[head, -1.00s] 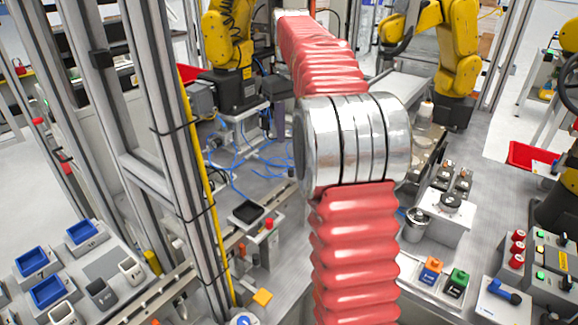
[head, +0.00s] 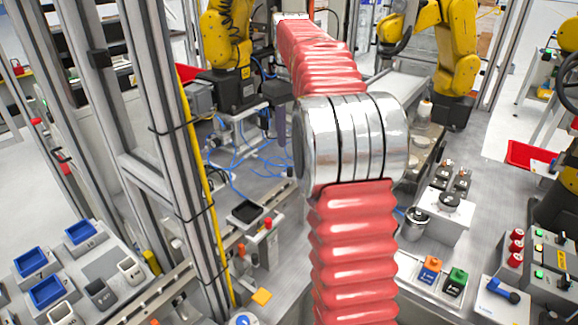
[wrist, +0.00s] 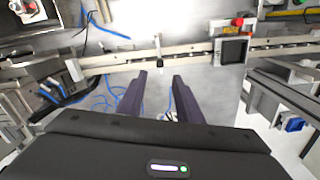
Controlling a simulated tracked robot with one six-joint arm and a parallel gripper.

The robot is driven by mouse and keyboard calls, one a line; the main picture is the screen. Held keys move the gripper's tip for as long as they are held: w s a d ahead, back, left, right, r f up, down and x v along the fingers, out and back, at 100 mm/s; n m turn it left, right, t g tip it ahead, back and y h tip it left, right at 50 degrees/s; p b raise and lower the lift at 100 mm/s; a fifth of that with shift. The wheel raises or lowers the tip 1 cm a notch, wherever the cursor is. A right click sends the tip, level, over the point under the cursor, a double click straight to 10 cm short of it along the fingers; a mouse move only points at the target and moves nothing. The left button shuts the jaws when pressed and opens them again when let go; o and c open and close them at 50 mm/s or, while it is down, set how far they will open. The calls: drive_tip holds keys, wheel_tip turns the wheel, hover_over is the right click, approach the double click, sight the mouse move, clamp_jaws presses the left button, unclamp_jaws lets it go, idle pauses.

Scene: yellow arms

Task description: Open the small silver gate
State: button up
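My gripper (wrist: 161,77) is open in the wrist view, its two dark fingers apart with nothing between them. A small upright silver piece with a dark tip (wrist: 158,50) stands at the rail just past the fingertips, roughly centred between them and apart from them. It may be the small silver gate, but I cannot tell for sure. In the head view a dark finger of my gripper (head: 282,125) shows left of my red-sleeved arm, which hides the rest of the gripper and the area behind it.
A silver rail (wrist: 110,61) crosses the wrist view, with a black square tray (wrist: 233,50) and a red button (wrist: 238,21) at right. The head view shows this tray (head: 245,213) too. Blue hoses (head: 245,160) lie near the gripper. A tall aluminium frame (head: 180,150) stands left.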

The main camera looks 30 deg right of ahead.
sight(289, 169)
wheel_tip(289, 169, down, 11)
drive_tip(key=shift+r, duration=0.2)
idle(0.4)
clamp_jaws()
drive_tip(key=shift+a, duration=0.1)
idle(0.4)
